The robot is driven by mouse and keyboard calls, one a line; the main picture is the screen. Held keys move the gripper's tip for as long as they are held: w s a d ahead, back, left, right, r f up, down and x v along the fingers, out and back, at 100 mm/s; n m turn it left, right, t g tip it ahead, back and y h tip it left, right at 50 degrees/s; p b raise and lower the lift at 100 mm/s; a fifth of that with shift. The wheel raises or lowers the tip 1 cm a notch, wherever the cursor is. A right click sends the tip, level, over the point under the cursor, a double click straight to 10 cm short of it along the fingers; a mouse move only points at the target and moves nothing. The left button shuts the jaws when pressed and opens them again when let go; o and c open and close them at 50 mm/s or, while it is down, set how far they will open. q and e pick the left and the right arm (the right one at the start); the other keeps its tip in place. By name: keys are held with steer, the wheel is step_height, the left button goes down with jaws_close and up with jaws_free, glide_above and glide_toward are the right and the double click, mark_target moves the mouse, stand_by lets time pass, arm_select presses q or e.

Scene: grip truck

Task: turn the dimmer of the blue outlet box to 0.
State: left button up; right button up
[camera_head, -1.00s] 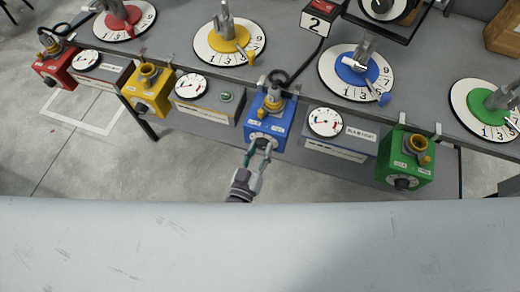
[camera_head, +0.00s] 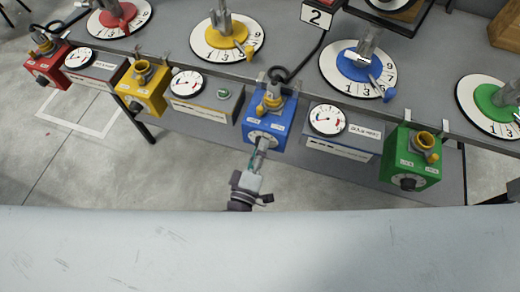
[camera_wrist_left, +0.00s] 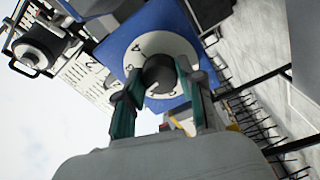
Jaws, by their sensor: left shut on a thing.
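The blue outlet box (camera_head: 268,112) hangs on the front edge of the bench, with a plug and black cable on top. Its dimmer has a white numbered dial, seen in the wrist view (camera_wrist_left: 180,48), and a dark round knob (camera_wrist_left: 159,74). My left gripper (camera_head: 260,150) reaches the box's front face from below. In the wrist view its two fingers (camera_wrist_left: 158,92) flank the knob and are shut on it. The fingers and the tilted view hide part of the dial, so the knob's exact setting cannot be read. My right gripper is not in view.
A yellow box (camera_head: 145,90), a red box (camera_head: 48,65) and a green box (camera_head: 409,158) hang along the same bench edge. Gauge units (camera_head: 345,132) sit between them. Numbered discs (camera_head: 385,85) stand on the bench. The floor below the blue box looks clear.

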arm_select(q)
steer(key=shift+n+y+b, duration=0.5)
steer(key=shift+n+b, duration=2.3)
steer(key=shift+n, duration=4.8)
steer(key=o, duration=1.1)
steer(key=shift+r, duration=0.1)
steer(key=shift+o, duration=0.2)
steer(key=v, duration=1.2)
